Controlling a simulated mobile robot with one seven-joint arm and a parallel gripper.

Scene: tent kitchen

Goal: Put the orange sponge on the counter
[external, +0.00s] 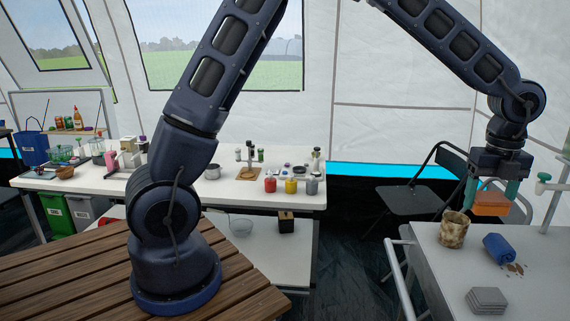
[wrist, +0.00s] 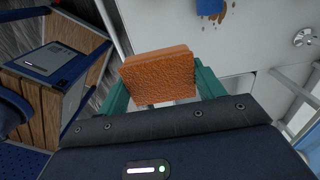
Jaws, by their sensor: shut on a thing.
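The orange sponge (external: 490,204) is between the green fingers of my gripper (external: 489,198), at the right in the external view. My gripper is shut on it and points down. The sponge is held above the far part of the white counter (external: 455,275) at the right. In the wrist view the sponge (wrist: 158,76) fills the space between the two fingers (wrist: 158,90), with the counter (wrist: 165,25) behind it. The sponge's underside is not clearly visible.
A brown mottled pot (external: 453,229) stands just left of and below the sponge. A blue cup (external: 498,248) lies tipped near brown spilled bits (external: 514,269). Grey stacked squares (external: 486,300) lie at the counter's front. The counter's middle left is bare. Black chairs (external: 410,190) stand behind.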

